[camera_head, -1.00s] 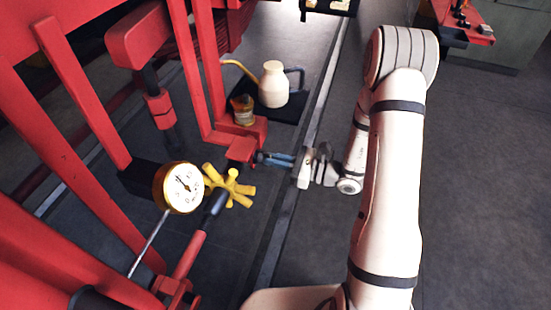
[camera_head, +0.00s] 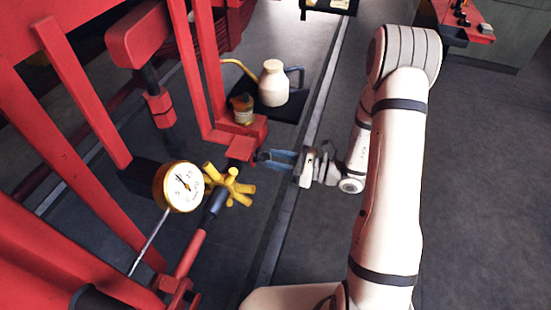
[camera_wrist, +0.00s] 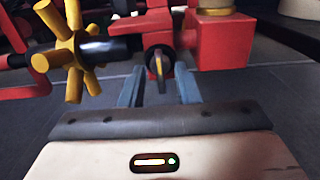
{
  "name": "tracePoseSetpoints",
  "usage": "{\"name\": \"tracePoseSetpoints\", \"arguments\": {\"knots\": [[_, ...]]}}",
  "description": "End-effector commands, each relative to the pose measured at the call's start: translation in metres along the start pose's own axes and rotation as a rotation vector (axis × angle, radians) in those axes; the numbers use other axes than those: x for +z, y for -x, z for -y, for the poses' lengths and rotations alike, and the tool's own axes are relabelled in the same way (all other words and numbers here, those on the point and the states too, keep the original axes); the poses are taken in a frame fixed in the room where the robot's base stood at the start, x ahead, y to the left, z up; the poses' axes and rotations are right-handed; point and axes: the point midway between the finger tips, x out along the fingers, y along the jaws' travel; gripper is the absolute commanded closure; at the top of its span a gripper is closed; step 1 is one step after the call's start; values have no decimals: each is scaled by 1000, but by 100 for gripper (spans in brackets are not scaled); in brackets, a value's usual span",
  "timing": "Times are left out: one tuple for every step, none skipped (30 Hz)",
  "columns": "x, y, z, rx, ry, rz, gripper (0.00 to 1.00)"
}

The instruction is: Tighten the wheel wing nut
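The wing nut (camera_wrist: 160,66) shows in the wrist view as a small dark piece with a yellow edge, standing upright in front of a red block. My gripper (camera_wrist: 159,76) is open, with one blue-grey finger on each side of the nut in the picture. I cannot tell whether either finger touches it. In the head view my gripper (camera_head: 262,157) is beside the red bracket (camera_head: 240,149), and the nut itself is hidden or too small to make out. A yellow spoked wheel (camera_head: 229,186) is to the left of and below the gripper; it also shows in the wrist view (camera_wrist: 72,52).
A round pressure gauge (camera_head: 183,187) stands left of the yellow wheel. A cream oil can (camera_head: 273,84) and a small jar (camera_head: 242,110) stand beyond the gripper. Red frame bars (camera_head: 80,95) fill the left side.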

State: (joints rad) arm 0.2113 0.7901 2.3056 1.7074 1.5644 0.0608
Motion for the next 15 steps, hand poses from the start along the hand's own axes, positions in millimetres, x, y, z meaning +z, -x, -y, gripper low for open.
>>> {"name": "tracePoseSetpoints", "arguments": {"knots": [[-1,7,1,-4,0,0,71],[-1,12,1,-5,0,0,71],[-1,18,1,-5,0,0,71],[-1,24,1,-6,0,0,71],[-1,29,1,-6,0,0,71],[-1,36,1,-6,0,0,71],[-1,40,1,-6,0,0,71],[-1,45,1,-5,0,0,71],[-1,51,1,-5,0,0,71],[-1,55,1,-4,1,1,71],[-1,58,1,-4,0,1,71],[-1,63,1,-3,0,1,71],[0,65,1,-4,0,1,71],[0,67,1,-4,0,1,71],[0,69,1,-3,0,1,71]]}}
